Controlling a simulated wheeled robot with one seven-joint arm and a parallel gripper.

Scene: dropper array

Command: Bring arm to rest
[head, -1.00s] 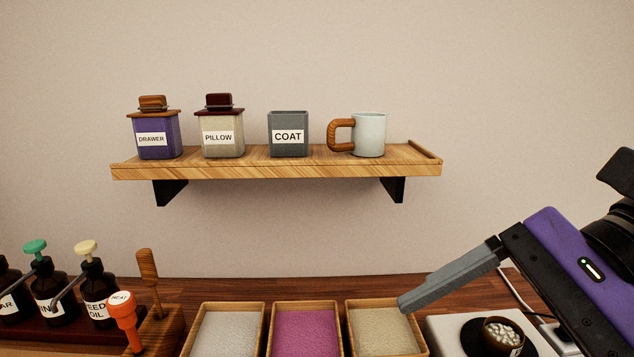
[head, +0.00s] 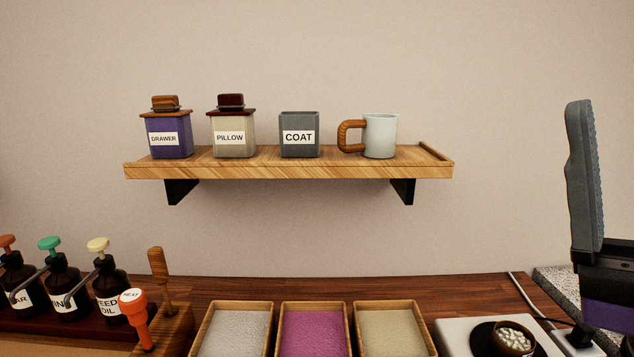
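My gripper (head: 584,180) is at the right edge of the head view. Its grey finger points straight up, with the dark and purple body of my arm below it. Only one finger outline shows from this side, so I cannot tell whether it is open or shut. Nothing shows at its tip. It stands apart from the shelf (head: 300,172), to the right of it, in front of the pale wall.
The shelf holds two lidded jars, an open grey COAT container (head: 299,136) and a mug (head: 380,137). Below are three powder trays (head: 313,303), pump bottles (head: 62,291) at left, and a white device (head: 455,335) with a bowl (head: 512,339). The wall area between shelf and gripper is clear.

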